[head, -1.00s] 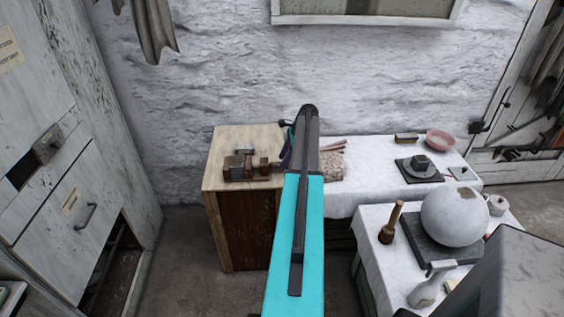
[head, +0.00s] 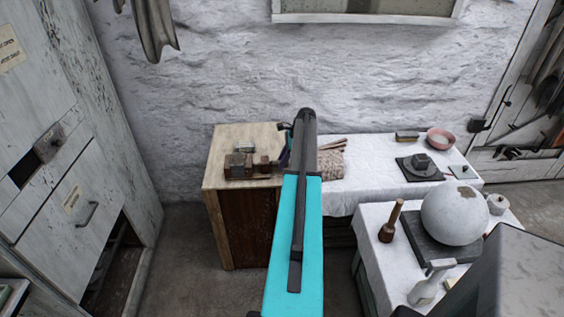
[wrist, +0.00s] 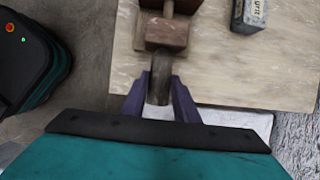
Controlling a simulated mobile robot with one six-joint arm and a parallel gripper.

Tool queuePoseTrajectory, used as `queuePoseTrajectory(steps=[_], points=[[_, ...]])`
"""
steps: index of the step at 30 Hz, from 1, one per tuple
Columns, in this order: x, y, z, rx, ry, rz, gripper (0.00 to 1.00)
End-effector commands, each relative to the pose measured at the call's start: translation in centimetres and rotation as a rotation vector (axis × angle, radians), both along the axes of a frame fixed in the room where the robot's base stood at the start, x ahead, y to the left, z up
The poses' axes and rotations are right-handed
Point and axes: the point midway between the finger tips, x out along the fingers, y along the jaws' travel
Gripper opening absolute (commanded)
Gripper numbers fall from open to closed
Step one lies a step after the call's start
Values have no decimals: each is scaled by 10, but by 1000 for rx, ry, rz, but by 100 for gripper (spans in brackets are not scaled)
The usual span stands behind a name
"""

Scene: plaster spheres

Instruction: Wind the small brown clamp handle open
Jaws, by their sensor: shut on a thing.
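The small brown clamp handle (wrist: 159,88) shows in the wrist view as a short cylinder between the two purple fingers of my gripper (wrist: 160,92), which are shut on it. It joins a reddish-brown wooden clamp block (wrist: 167,33) on the light wooden bench top. In the head view the clamp (head: 262,164) sits at the right of a small group of brown pieces on the bench. My gripper's fingers are mostly hidden behind my arm there.
The wooden bench (head: 222,150) stands against the white wall. A grey labelled block (wrist: 249,14) lies near the clamp. A plaster sphere (head: 454,214) stands on the nearer table.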

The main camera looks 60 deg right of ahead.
Motion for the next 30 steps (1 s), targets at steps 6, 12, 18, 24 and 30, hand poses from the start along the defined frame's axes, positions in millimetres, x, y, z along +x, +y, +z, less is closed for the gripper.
queuePoseTrajectory(steps=[6, 12, 18, 24, 30], points=[[-2, 2, -2, -5, -7, 1, 5], [-4, 4, -3, -43, -35, 1, 5], [-5, 7, -5, -111, -84, 1, 5], [-8, 9, -7, -199, -146, -1, 5], [-9, 11, -9, -291, -211, -1, 5]])
